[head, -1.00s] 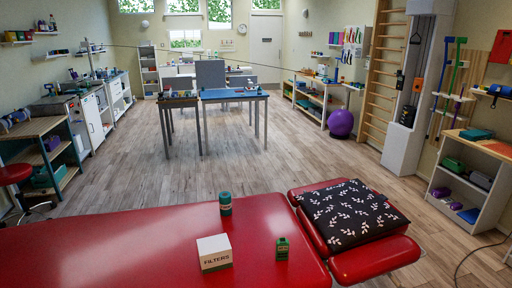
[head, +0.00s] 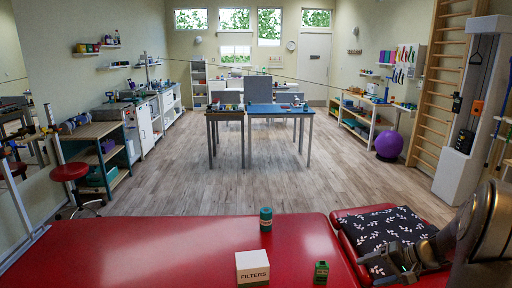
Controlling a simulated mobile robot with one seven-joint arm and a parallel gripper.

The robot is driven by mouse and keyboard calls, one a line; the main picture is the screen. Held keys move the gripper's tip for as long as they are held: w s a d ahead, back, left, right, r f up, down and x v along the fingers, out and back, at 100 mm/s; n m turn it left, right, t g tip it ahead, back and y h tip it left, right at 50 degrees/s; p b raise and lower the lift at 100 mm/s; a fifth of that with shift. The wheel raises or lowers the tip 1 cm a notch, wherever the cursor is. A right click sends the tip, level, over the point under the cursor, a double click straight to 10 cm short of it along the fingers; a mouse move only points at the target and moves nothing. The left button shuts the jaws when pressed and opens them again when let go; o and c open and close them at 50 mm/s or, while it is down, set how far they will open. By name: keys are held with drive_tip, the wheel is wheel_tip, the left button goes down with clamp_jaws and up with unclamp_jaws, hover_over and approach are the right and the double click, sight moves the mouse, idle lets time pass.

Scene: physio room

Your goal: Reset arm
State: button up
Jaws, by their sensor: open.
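My gripper (head: 385,264) is in the head view at the lower right, dark and pointing left. It is over the black leaf-patterned pillow (head: 382,226) at the end of the red treatment table (head: 150,243). It is open, with nothing seen between its fingers. My dark arm enters from the right edge and hides part of the pillow and the table's headrest. I cannot tell whether the gripper touches the pillow.
On the red table stand a white box marked FILTERS (head: 252,267), a green bottle (head: 321,272) and a teal cylinder (head: 266,219), left of my gripper. A red stool (head: 69,172) and a workbench (head: 95,130) stand at left. The wooden floor (head: 270,185) beyond is clear.

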drive_tip(key=s+a+r+n+g+h, duration=0.1)
drive_tip(key=s+a+r+n+h, duration=0.1)
drive_tip(key=s+a+r, duration=0.45)
drive_tip(key=s+a+r+n+g+h, duration=0.15)
drive_tip(key=a+r, duration=0.25)
drive_tip(key=a, duration=0.5)
drive_tip(key=s+a+r+n+t+h, duration=0.1)
drive_tip(key=s+a+r+h, duration=0.1)
drive_tip(key=s, duration=0.5)
drive_tip(key=s+a+r+n+t+h, duration=0.1)
drive_tip(key=s+a+r+t+h, duration=0.1)
drive_tip(key=s+a, duration=0.2)
drive_tip(key=s, duration=0.3)
drive_tip(key=shift+a+r, duration=0.15)
drive_tip(key=shift+r, duration=0.15)
